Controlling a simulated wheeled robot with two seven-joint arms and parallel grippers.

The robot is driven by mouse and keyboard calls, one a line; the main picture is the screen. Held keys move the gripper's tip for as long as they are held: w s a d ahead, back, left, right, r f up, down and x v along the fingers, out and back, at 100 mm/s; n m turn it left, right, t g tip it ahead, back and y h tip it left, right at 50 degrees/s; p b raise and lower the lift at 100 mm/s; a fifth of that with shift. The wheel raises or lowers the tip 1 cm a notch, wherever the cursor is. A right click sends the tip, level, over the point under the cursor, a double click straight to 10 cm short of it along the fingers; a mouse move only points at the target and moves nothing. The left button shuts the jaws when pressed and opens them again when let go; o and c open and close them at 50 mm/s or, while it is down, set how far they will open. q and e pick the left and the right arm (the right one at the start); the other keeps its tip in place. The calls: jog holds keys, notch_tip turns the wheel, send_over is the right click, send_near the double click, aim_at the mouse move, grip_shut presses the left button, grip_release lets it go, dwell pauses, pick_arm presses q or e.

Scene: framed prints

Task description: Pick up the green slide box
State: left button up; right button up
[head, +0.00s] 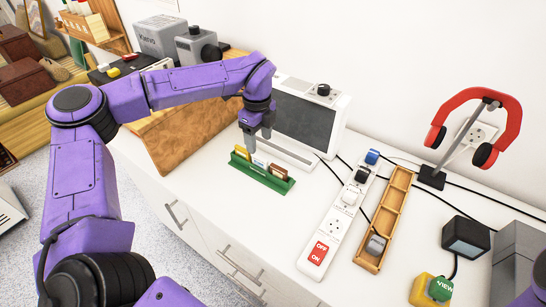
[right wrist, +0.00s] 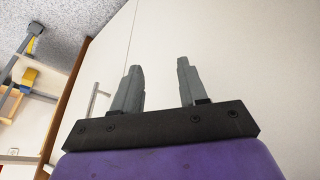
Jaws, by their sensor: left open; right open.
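The green slide box (head: 258,174) is a long, low green holder on the white cabinet top in the head view, with yellow, white and brown upright pieces standing in it. My left gripper (head: 258,146) points down just above and behind its middle, with its fingers open. The fingertips are close to the upright pieces; I cannot tell whether they touch. My right gripper (right wrist: 158,64) is open and empty in the right wrist view, in front of pale cabinet fronts. It does not clearly show in the head view.
A grey-screened device (head: 305,118) stands right behind the box. A white power strip (head: 328,238), a wooden tray (head: 391,205) and a red headset on a stand (head: 466,95) are to the right. Bare white top surrounds the box's front.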

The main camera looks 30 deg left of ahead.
aim_at(260, 157)
pick_arm(q)
notch_tip(260, 157, down, 10)
jog(key=shift+s+p, duration=0.15)
jog(key=shift+p, duration=0.9)
jog(key=c, duration=1.1)
grip_shut()
jog(key=shift+r, duration=0.15)
